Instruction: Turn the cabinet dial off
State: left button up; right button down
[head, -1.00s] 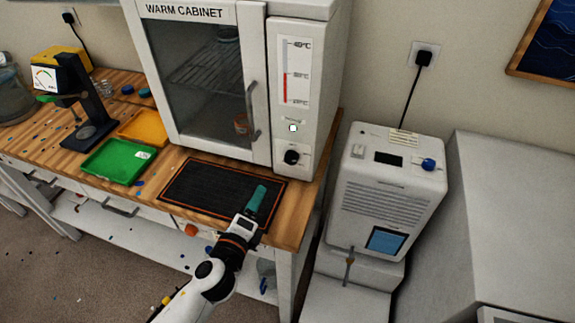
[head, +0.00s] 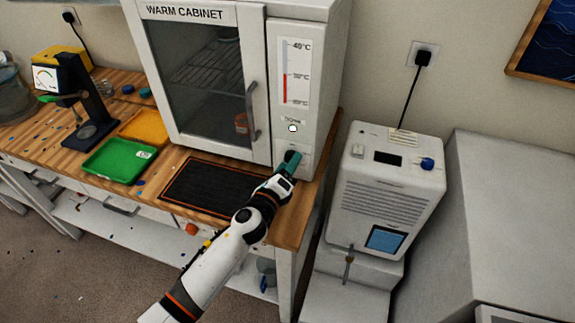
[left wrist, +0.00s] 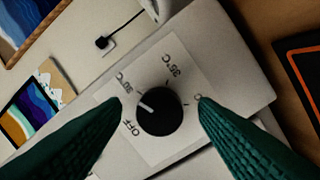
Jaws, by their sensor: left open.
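The warm cabinet (head: 310,115) stands on the bench with its glass door shut. Its black dial (left wrist: 160,111) shows in the left wrist view on a pale label plate with OFF and temperature marks. The dial's white pointer line points left and slightly up, between OFF and the neighbouring temperature mark. My left gripper (head: 290,160) is at the dial on the cabinet's front panel and hides most of it in the head view. In the left wrist view its green fingers (left wrist: 160,118) are open, one on each side of the dial, with gaps visible. My right gripper is not in view.
A black mat (head: 200,190) lies on the bench before the cabinet. A green tray (head: 118,162) and an orange tray (head: 145,128) sit to the left. A white machine with a blue knob (head: 428,163) stands to the right, past the bench edge.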

pick_arm(q)
jog(key=shift+w, duration=0.1)
jog(key=shift+c, duration=0.5)
jog(key=c, duration=0.9)
jog(key=shift+n, duration=0.3)
jog(key=n+b, duration=0.2)
jog(key=shift+f+n, duration=0.15)
jog(key=shift+n, duration=0.25)
jog(key=shift+d+n+t+y+b, duration=0.2)
jog(key=shift+n+b, duration=0.4)
jog(key=shift+n, duration=1.25)
jog(key=shift+a+n+t+y+b, duration=0.1)
jog(key=shift+n+t+b, duration=0.35)
jog(key=shift+n, duration=1.45)
jog(key=shift+d+n+t+y+b, duration=0.15)
jog(key=shift+n+b, duration=0.55)
jog(key=shift+n, duration=1.15)
jog(key=shift+a+r, duration=0.1)
jog(key=shift+r, duration=0.1)
